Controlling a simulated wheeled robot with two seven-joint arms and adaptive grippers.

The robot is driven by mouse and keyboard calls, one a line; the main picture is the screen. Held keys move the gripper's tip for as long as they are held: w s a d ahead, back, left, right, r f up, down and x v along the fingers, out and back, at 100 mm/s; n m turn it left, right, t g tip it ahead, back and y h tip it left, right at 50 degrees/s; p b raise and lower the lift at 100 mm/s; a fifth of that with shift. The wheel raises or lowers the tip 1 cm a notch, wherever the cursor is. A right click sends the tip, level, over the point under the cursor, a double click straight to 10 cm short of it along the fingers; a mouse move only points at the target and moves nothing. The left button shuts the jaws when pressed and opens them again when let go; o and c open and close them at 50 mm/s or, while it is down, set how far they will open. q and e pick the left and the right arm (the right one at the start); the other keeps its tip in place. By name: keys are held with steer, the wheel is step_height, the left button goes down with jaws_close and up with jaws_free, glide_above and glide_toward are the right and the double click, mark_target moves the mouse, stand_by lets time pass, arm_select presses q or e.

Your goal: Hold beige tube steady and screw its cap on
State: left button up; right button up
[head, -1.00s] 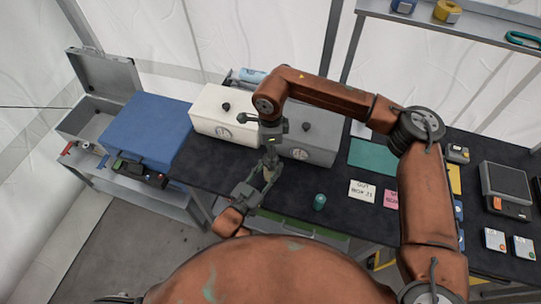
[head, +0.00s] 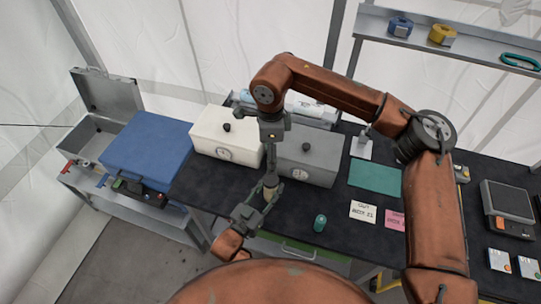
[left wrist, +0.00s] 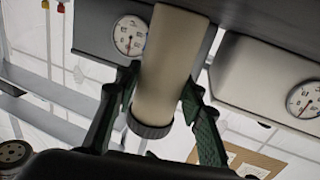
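The beige tube (head: 270,187) stands roughly upright above the front part of the table. My left gripper (head: 264,197) holds it from below left. The left wrist view shows the tube (left wrist: 167,75) between the two green fingers, with a dark ring at its near end. My right gripper (head: 270,165) points straight down just above the tube. Its fingers are too small and overlapped to tell whether they are open or shut. I cannot make out the cap, or whether the right gripper touches the tube.
A teal cylinder (head: 320,223) stands near the table's front edge. A white box (head: 226,145) and a grey box (head: 306,158), both with gauges, stand behind the grippers. A blue case (head: 146,150) is at left. A teal mat (head: 375,178) and note cards (head: 363,212) lie to the right.

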arm_select(q)
steer(key=o, duration=0.4)
steer(key=v, duration=1.2)
stand_by(0.3)
